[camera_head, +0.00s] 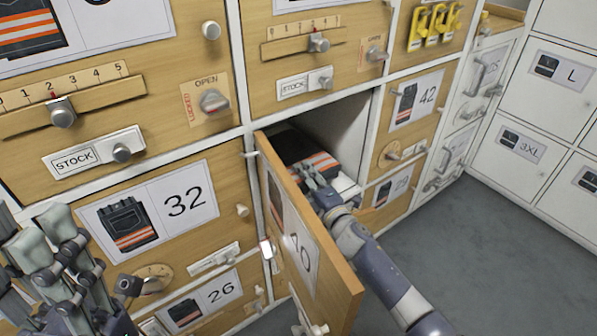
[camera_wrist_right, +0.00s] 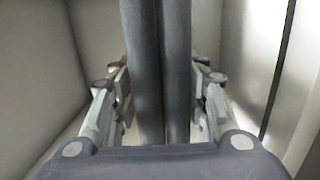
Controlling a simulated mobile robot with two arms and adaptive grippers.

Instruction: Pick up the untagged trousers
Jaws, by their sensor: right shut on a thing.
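Folded dark trousers (camera_head: 312,160) with orange and pale reflective bands lie in an open compartment in the middle of the head view. My right gripper (camera_head: 318,180) reaches in past the open door and is shut on them. In the right wrist view, dark grey cloth (camera_wrist_right: 160,65) stands in two layers between the fingers of my right gripper (camera_wrist_right: 160,100). I cannot see any tag on the trousers; part of them is hidden by the gripper and the door. My left gripper (camera_head: 45,245) is at the lower left, open and empty, in front of the lockers.
The wooden door (camera_head: 315,240) stands open toward me, left of my right arm. Closed compartments marked 32 (camera_head: 185,200), 26 (camera_head: 220,291) and 42 (camera_head: 428,97) surround the opening. White lockers (camera_head: 535,150) stand at right. The grey floor (camera_head: 480,260) is clear.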

